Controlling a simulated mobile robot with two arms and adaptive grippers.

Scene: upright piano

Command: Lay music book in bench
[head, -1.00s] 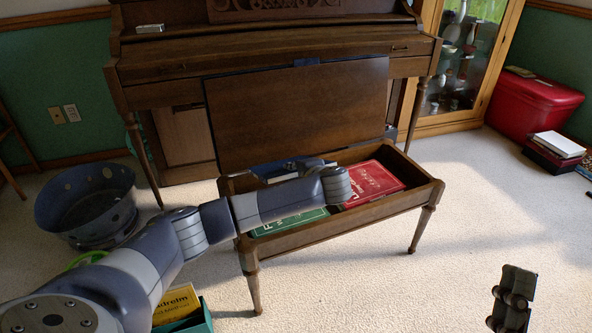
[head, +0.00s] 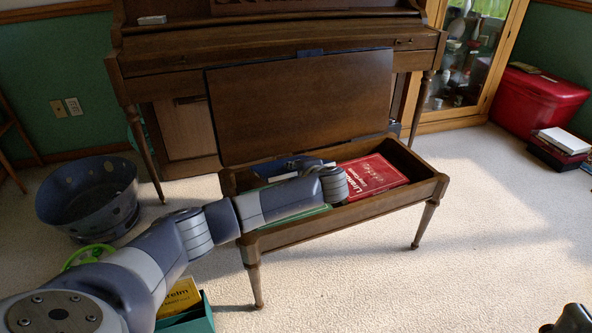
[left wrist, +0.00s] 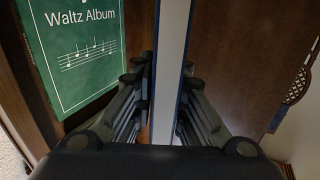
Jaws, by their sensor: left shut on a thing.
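The open bench (head: 345,218) stands before the piano with its lid (head: 300,105) raised. A red book (head: 372,176) lies inside toward the right. A green book (head: 302,216), titled Waltz Album in the left wrist view (left wrist: 75,60), lies in it, mostly hidden by my arm in the head view. My left gripper (left wrist: 167,65) is shut on a blue book (left wrist: 168,30), seen edge-on between the fingers. In the head view the blue book (head: 283,167) is at the bench's left part, mostly behind my wrist; its contact with the floor cannot be seen. My right gripper (head: 572,320) shows only partly at bottom right.
A blue-grey tub (head: 88,200) stands left of the bench. A teal box with a yellow book (head: 180,298) is near my left arm. A red chest (head: 538,100) and stacked books (head: 562,142) are at the right. Carpet right of the bench is clear.

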